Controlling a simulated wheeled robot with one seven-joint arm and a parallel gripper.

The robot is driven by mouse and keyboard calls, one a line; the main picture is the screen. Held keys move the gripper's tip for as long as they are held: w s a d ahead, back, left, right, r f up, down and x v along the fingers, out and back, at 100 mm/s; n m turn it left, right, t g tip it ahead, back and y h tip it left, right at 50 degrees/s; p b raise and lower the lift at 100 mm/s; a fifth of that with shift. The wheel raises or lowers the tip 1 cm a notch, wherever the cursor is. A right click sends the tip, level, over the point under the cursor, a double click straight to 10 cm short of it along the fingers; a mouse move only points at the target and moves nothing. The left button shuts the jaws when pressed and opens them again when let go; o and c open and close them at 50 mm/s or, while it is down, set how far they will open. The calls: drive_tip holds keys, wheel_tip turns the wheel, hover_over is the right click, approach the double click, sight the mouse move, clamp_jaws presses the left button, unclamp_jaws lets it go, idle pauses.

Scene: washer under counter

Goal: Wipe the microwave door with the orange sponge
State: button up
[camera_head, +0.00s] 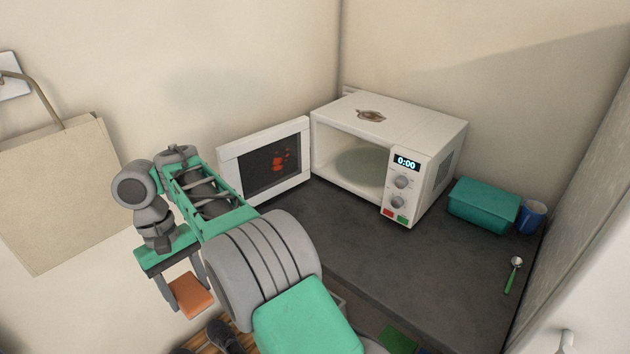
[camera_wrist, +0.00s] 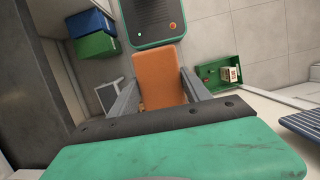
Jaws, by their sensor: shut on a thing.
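My gripper (camera_head: 184,292) is shut on the orange sponge (camera_head: 193,296), left of the counter in the head view. In the wrist view the sponge (camera_wrist: 159,76) sits between the two fingers of the gripper (camera_wrist: 160,92). The white microwave (camera_head: 392,137) stands on the counter with its door (camera_head: 265,160) swung open to the left. Red stains (camera_head: 281,160) show on the dark window of the door. The sponge is apart from the door, lower and to its left.
The dark counter (camera_head: 400,262) holds a teal box (camera_head: 483,205), a blue mug (camera_head: 531,217) and a green-handled spoon (camera_head: 513,275) at right. A brown item (camera_head: 371,115) lies on the microwave. A beige bag (camera_head: 55,190) hangs at left. Below are blue and green bins (camera_wrist: 92,32) and a green tray (camera_wrist: 212,76).

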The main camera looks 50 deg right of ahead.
drive_tip(key=shift+w+d+f, duration=0.15)
drive_tip(key=shift+w+f, duration=0.1)
drive_tip(key=shift+w, duration=0.1)
drive_tip(key=w+d+f+m+t+y, duration=0.1)
drive_tip(key=w+d+f+t+y, duration=0.3)
drive_tip(key=w, duration=0.3)
drive_tip(key=m+t+h+p, duration=0.1)
drive_tip(key=m+t+h, duration=0.35)
drive_tip(key=t, duration=1.05)
approach(272, 169)
drive_tip(key=shift+m+y, duration=0.65)
drive_tip(key=shift+y, duration=0.3)
drive_tip(key=shift+d+x, duration=0.15)
drive_tip(key=shift+x, duration=0.95)
drive_tip(key=shift+d+x, duration=0.15)
drive_tip(key=shift+x, duration=1)
drive_tip(key=shift+d+b+x, duration=0.2)
drive_tip(key=shift+b+x, duration=0.15)
drive_tip(key=shift+x, duration=0.55)
